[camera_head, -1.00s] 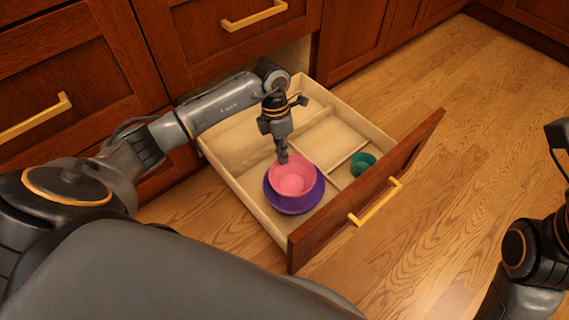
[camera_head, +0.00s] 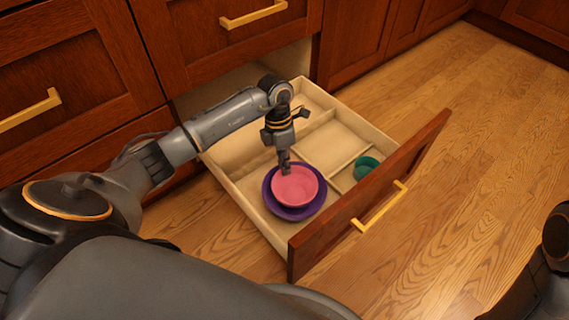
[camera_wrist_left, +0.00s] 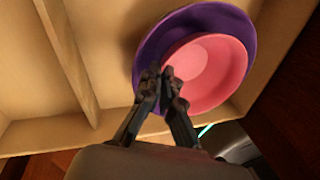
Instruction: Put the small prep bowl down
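The small prep bowl appears to be the pink bowl (camera_head: 300,188). It sits low within a larger purple bowl (camera_head: 293,212) in the open drawer. Both also show in the wrist view, pink (camera_wrist_left: 215,75) inside purple (camera_wrist_left: 190,25). My left gripper (camera_head: 285,170) points down at the pink bowl's far rim. In the wrist view its fingertips (camera_wrist_left: 162,85) are close together with the rim between them, so it looks shut on the pink bowl. Whether the pink bowl's base rests fully on the purple one is hidden. My right gripper is out of view.
The wooden drawer (camera_head: 243,203) has dividers and a red-brown front with a gold handle (camera_head: 380,208). A small green bowl (camera_head: 367,166) stands in a compartment by the front. The middle compartment (camera_head: 328,142) is empty. Cabinets stand behind; floor is clear on the right.

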